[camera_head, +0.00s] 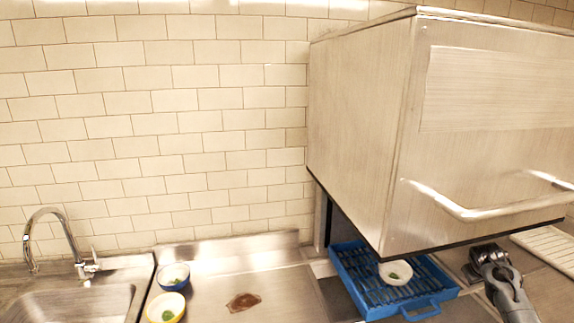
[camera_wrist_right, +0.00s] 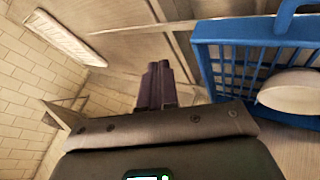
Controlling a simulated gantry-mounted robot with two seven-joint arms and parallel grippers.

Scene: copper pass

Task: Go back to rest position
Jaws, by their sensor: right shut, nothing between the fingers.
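My right gripper (camera_head: 489,256) is in the lower right of the head view, to the right of a blue rack and below the raised steel hood. In the right wrist view its fingers (camera_wrist_right: 157,84) are together, with nothing between them. It is apart from the rack. The blue rack (camera_head: 428,312) sits under the hood and holds a white bowl (camera_head: 395,272) with something green in it. The rack (camera_wrist_right: 238,30) and bowl (camera_wrist_right: 292,92) also show at the right of the right wrist view. My left gripper is not in view.
The steel hood (camera_head: 365,140) with its bar handle (camera_head: 480,212) hangs above the rack. A sink (camera_head: 80,302) with a faucet (camera_head: 55,212) is at left.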

